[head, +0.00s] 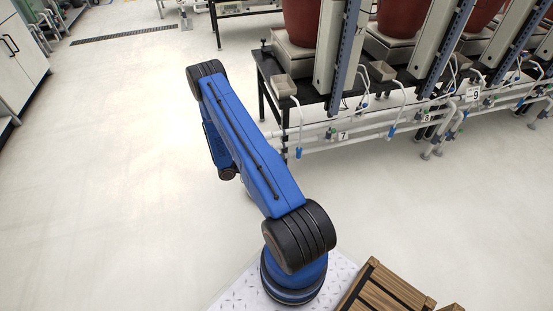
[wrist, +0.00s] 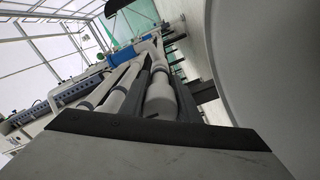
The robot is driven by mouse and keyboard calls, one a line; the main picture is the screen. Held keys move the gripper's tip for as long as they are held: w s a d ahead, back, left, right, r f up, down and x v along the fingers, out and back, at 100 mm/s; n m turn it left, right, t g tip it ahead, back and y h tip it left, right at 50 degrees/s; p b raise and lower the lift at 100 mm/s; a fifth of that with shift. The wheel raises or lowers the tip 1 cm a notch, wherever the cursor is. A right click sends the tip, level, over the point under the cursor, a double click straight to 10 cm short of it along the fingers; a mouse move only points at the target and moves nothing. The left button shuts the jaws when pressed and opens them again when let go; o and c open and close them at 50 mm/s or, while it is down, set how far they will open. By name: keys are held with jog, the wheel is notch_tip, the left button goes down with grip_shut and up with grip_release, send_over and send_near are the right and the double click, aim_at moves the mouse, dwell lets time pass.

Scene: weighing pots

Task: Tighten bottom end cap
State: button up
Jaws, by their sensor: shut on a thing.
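In the wrist view my gripper (wrist: 157,72) reaches away from the dark bar along the bottom of the picture. Its dark fingers lie either side of a white rounded pipe end piece (wrist: 160,98), which looks like the bottom end cap, and are shut on it. The cap seems in line with the white pipe beyond it. How far it sits on the pipe cannot be told. In the head view my gripper and the cap are hidden.
White pipes (wrist: 122,92) and a blue fitting (wrist: 122,56) lie close beyond the fingers. In the head view a black bench (head: 270,68) carries scales and red pots (head: 402,16), with white pipes (head: 375,130) along its front. A wooden crate (head: 385,291) stands bottom right. Floor at left is clear.

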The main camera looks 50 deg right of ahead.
dwell(0.4)
jog(key=o, duration=1)
jog(key=v, duration=1.7)
jog(key=shift+w+a+f, duration=0.1)
jog(key=shift+w+a, duration=0.05)
jog(key=shift+w, duration=0.05)
